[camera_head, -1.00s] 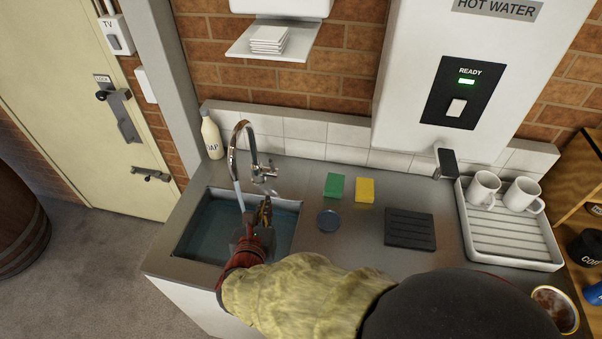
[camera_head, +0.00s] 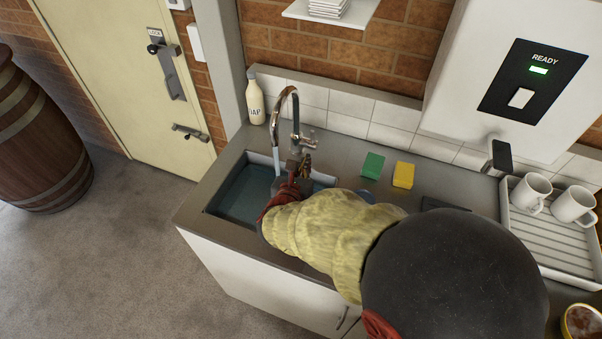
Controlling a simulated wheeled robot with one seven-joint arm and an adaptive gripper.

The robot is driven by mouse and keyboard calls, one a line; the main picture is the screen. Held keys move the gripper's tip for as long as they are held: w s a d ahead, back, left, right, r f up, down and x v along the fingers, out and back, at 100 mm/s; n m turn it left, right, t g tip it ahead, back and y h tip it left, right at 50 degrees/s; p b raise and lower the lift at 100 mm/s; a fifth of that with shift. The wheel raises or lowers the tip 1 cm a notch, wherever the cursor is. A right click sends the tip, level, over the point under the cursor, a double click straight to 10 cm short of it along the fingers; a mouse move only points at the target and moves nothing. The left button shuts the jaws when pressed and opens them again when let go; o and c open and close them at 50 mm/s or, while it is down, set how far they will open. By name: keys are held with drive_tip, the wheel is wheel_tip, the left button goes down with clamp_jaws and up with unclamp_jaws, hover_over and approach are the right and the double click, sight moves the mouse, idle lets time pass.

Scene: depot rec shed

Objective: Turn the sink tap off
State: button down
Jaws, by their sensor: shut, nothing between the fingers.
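The chrome sink tap (camera_head: 295,118) stands behind the sink, with a tall curved spout. A pale stream of water (camera_head: 277,142) runs down from the spout. The tap's small lever (camera_head: 309,143) is on the right side of its body. My gripper (camera_head: 305,162) is shut and empty, just in front of and below the lever. I cannot tell whether it touches the tap. The sink (camera_head: 235,197) holds bluish water, and my arm hides its right part.
A soap bottle (camera_head: 255,98) stands left of the tap. A green sponge (camera_head: 372,165) and a yellow sponge (camera_head: 403,175) lie to the right. A drying rack (camera_head: 552,236) with two white mugs is farther right. A barrel (camera_head: 38,140) stands on the floor at left.

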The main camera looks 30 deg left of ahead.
approach(312, 140)
wheel_tip(312, 140, down, 2)
drive_tip(key=w, duration=0.2)
drive_tip(key=shift+w+a+r+b, duration=0.3)
drive_tip(key=shift+w+a+b, duration=0.25)
drive_tip(key=shift+w, duration=0.4)
